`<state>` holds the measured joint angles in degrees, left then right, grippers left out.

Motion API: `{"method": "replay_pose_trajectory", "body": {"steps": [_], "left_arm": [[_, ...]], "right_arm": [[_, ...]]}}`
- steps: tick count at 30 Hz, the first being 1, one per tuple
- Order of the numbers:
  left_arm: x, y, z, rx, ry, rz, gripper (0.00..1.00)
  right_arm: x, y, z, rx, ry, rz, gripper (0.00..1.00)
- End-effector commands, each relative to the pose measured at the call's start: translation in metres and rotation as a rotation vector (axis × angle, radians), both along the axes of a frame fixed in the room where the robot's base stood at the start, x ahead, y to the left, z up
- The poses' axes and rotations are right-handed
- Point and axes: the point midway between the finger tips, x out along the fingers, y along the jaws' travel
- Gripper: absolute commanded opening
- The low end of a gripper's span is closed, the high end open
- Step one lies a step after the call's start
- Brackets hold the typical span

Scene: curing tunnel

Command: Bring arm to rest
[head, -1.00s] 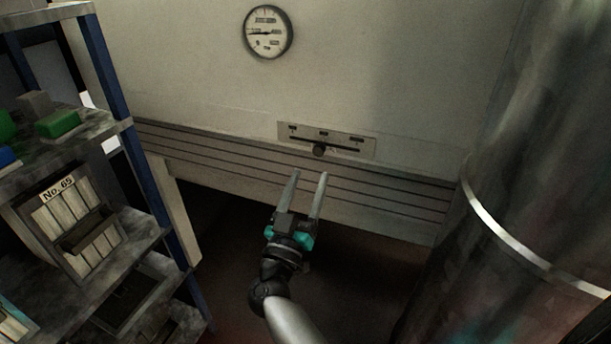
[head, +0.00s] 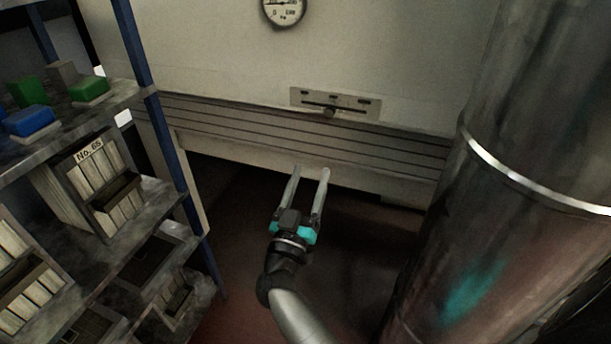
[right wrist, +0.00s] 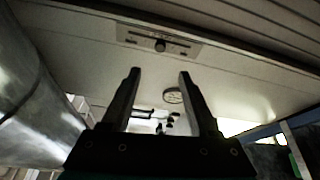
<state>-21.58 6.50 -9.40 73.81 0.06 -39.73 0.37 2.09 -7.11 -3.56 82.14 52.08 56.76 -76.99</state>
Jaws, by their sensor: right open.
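My right gripper (head: 309,178) is open and empty in the head view. Its fingers point away toward the pale tunnel wall, below the slider panel. The slider panel (head: 335,104) is a light plate with a slot and a dark knob (head: 329,113) near the middle of the slot. The fingers are apart from the knob. In the right wrist view the open fingers (right wrist: 159,76) have nothing between them, and the slider panel (right wrist: 185,47) shows above them. My left gripper is not in view.
A blue-framed shelf (head: 168,152) with crates and green and blue blocks stands at the left. A large metal cylinder (head: 470,250) stands at the right. A round gauge (head: 284,8) is on the wall. Dark open floor (head: 240,240) lies between shelf and cylinder.

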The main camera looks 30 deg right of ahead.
Motion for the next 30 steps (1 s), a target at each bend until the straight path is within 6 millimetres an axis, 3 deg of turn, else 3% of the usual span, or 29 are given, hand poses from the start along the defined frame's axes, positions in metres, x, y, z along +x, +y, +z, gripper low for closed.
{"method": "replay_pose_trajectory", "body": {"steps": [8,11,14,17,20,23,27,30], "left_arm": [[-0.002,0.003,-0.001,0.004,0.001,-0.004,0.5],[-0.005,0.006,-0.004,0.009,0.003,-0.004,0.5],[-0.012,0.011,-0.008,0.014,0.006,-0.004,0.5],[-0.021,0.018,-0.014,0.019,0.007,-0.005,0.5],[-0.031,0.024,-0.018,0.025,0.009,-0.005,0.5],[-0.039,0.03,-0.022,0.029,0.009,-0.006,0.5],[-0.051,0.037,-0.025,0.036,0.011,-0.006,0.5],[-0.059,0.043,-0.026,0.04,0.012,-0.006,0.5]], "right_arm": [[0.001,0.002,-0.003,-0.003,0.009,0.016,0.61],[0.008,0.014,-0.022,-0.015,0.055,0.108,0.61],[0.016,0.039,-0.067,-0.016,0.169,0.295,0.61],[0.008,0.067,-0.135,0.028,0.348,0.501,0.61],[-0.018,0.086,-0.206,0.106,0.547,0.652,0.61],[-0.06,0.094,-0.27,0.203,0.752,0.744,0.61],[-0.136,0.09,-0.346,0.347,1.038,0.79,0.61],[-0.199,0.078,-0.388,0.447,1.239,0.768,0.61]]}}
